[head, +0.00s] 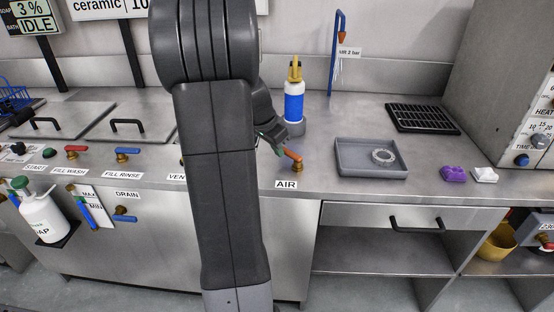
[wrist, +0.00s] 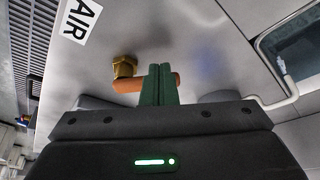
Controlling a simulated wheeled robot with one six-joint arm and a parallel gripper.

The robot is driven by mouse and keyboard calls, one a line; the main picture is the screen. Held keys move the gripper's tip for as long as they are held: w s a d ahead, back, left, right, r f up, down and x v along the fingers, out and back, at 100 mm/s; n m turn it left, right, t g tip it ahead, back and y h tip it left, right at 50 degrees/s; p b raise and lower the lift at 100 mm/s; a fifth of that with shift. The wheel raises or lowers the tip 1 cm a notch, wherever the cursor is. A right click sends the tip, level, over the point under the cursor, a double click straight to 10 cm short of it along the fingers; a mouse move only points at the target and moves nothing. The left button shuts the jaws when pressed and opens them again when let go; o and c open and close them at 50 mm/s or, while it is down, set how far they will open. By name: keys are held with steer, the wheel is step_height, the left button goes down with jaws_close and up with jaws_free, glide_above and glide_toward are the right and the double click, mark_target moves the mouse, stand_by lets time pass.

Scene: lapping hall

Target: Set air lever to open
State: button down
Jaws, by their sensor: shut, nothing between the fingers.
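The air lever is an orange handle (head: 292,154) on a brass valve body (head: 297,166), standing on the steel counter behind the AIR label (head: 286,184). In the head view the handle points from the brass body toward the back left. In the wrist view the orange handle (wrist: 128,86) runs sideways from the brass body (wrist: 123,66), passing behind the green fingertips. My gripper (head: 268,141) is shut and empty, with its fingertips beside the handle. The wrist view shows the two green fingers (wrist: 158,85) pressed together; whether they touch the handle I cannot tell.
A blue bottle (head: 294,103) stands behind the lever. A grey tray (head: 360,165) with a clear ring lies to the right. Red (head: 76,151) and blue (head: 127,153) levers stand to the left. My arm hides the counter's middle.

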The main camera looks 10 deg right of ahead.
mark_target(285, 147)
steer(key=m, duration=0.1)
steer(key=w+d+m+g, duration=0.1)
steer(key=m, duration=0.1)
steer(key=w+m, duration=0.1)
steer(key=shift+d+m+g+h, duration=0.3)
steer(key=shift+g, duration=0.1)
steer(key=m, duration=0.1)
steer(key=w+d+m+g, duration=0.1)
steer(key=m, duration=0.1)
steer(key=shift+d, duration=0.45)
steer(key=shift+w+d, duration=0.1)
steer(key=shift+d, duration=0.05)
